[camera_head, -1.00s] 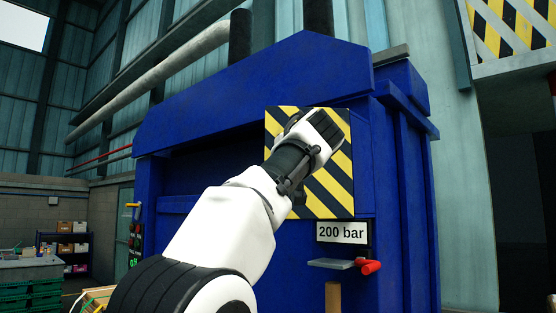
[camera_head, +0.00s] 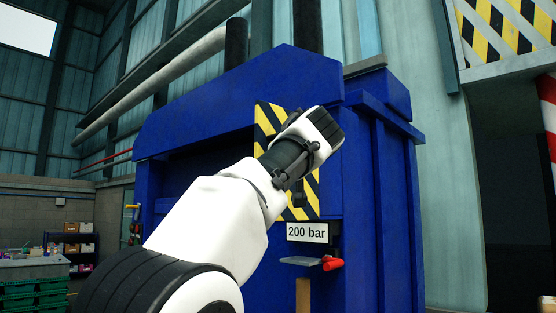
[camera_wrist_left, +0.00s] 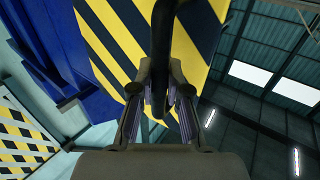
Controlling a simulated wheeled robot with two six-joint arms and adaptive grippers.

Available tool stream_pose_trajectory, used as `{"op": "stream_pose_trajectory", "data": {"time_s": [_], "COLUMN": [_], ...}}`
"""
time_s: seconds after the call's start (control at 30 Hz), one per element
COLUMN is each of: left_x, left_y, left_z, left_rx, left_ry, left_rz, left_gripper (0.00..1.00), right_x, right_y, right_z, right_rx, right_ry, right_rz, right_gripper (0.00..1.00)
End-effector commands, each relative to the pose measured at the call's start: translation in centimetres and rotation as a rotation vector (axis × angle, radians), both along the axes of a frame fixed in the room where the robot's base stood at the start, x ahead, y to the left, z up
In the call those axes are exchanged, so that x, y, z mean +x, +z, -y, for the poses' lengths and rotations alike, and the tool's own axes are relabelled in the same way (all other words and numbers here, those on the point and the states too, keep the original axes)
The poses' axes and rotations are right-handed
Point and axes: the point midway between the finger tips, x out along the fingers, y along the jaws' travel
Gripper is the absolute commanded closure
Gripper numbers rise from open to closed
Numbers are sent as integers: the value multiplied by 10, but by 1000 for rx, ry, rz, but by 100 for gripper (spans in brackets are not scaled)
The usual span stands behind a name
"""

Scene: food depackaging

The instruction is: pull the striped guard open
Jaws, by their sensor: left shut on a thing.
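The yellow-and-black striped guard (camera_head: 265,125) hangs on the front of the blue press (camera_head: 250,85), partly covered by my left arm. It looks narrow, turned at an angle to the press front. In the left wrist view the striped guard (camera_wrist_left: 120,35) fills the upper middle, with a dark upright handle bar (camera_wrist_left: 163,35) in front of it. My left gripper (camera_wrist_left: 160,95) has its fingers on either side of this bar and is shut on it. In the head view my wrist hides the fingers. My right gripper is not in view.
Below the guard are a "200 bar" sign (camera_head: 307,232), a small grey shelf (camera_head: 302,261) and a red handle (camera_head: 332,264). A shelf rack with boxes (camera_head: 75,243) and green crates (camera_head: 35,292) stand at the far left. A red-and-white post (camera_head: 547,120) is at the right edge.

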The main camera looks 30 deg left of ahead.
Motion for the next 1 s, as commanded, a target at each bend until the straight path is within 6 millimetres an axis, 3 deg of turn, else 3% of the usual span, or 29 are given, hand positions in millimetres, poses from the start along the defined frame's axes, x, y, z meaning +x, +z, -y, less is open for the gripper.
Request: {"op": "stream_pose_trajectory", "data": {"time_s": [0.57, 0.6, 0.63, 1.0], "left_x": [1, 1, 1, -2], "left_y": [-1, -1, -1, 1], "left_z": [4, 4, 4, 6], "left_rx": [2, 2, 2, 1], "left_ry": [0, 0, 0, -1], "left_rz": [-2, -1, -1, 0], "left_gripper": [100, 71, 60, 59], "right_x": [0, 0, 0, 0], "right_y": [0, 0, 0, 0], "right_z": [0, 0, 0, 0], "right_rx": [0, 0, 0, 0], "right_ry": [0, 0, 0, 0], "right_rz": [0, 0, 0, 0], "right_gripper": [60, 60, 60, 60]}}
